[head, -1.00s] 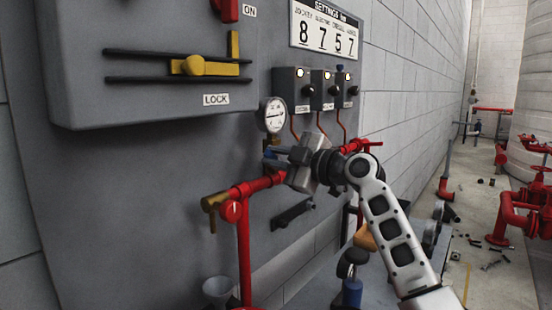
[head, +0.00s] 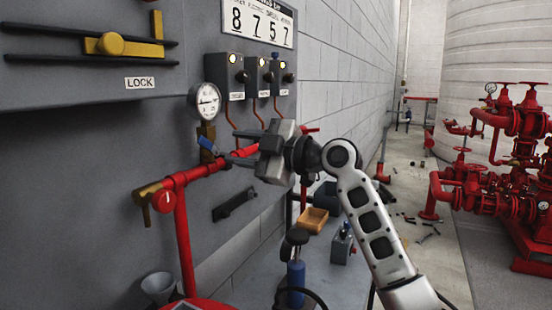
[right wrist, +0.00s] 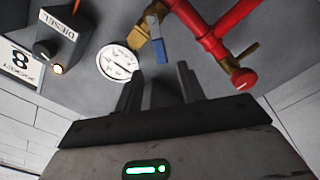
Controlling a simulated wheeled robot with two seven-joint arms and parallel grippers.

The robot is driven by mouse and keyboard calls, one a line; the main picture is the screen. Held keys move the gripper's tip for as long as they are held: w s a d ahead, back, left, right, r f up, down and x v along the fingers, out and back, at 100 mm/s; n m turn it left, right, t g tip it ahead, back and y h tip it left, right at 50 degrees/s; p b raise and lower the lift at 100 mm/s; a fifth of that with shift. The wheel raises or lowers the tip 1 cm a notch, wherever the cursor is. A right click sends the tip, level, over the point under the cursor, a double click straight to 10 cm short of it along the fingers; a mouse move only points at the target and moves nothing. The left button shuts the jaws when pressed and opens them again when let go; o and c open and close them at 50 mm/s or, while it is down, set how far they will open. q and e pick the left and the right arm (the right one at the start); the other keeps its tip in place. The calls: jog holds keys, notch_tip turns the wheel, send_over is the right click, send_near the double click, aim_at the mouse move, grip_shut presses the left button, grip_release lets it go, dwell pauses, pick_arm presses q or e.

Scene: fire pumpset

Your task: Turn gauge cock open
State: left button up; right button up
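The gauge cock is a small brass body with a blue lever (head: 207,143), below the round white pressure gauge (head: 206,101) and above the red pipe (head: 204,169). The right wrist view also shows the blue lever (right wrist: 161,48), slanting off the brass body, and the gauge (right wrist: 117,63). My right gripper (head: 232,157) is just right of the lever in the head view. In the right wrist view its two fingers (right wrist: 158,85) stand apart with nothing between them. The lever shows beyond the fingertips, apart from them. My left gripper is not in view.
A brass valve (head: 150,195) sits at the pipe's left end. Control boxes with lit lamps (head: 230,75) are above right of the gauge. An orange bin (head: 312,220) and a blue cylinder (head: 296,276) stand below. Red pumps and piping (head: 510,170) fill the far right.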

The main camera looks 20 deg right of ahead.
pick_arm(q)
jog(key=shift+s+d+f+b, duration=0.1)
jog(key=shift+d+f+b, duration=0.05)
jog(key=shift+b, duration=0.55)
pick_arm(e)
jog(key=v, duration=0.8)
jog(key=shift+s+d, duration=0.15)
